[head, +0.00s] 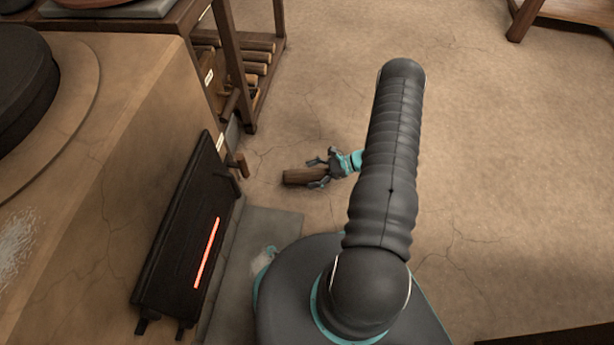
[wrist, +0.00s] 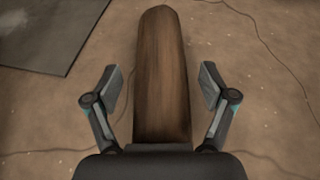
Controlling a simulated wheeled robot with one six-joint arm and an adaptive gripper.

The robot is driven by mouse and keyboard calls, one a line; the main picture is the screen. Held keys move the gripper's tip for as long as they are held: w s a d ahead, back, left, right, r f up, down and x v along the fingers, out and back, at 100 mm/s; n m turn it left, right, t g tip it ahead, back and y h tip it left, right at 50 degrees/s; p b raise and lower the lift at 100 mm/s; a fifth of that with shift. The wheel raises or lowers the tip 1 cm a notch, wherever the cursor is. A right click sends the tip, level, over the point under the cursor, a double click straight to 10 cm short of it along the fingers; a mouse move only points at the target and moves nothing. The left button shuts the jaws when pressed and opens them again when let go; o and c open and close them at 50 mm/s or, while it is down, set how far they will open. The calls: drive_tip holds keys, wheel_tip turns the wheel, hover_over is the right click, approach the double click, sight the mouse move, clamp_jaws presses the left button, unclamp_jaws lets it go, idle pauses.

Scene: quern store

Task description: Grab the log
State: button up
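The log (head: 300,176) is a short brown piece of wood lying on the floor, left of my arm in the head view. In the wrist view the log (wrist: 161,75) runs lengthwise up the middle of the picture. My gripper (head: 318,172) is at the log's right end in the head view. In the wrist view my gripper (wrist: 160,88) has one finger on each side of the log. The fingers are spread, with a visible gap between each pad and the wood. The log's near end is hidden behind the gripper's body.
A wooden rack (head: 245,60) with rods stands behind. The floor (head: 490,130) to the right is clear.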

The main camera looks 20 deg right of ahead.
drive_tip(key=c, duration=1.4)
drive_tip(key=shift+o, duration=0.2)
drive_tip(key=shift+r, duration=0.1)
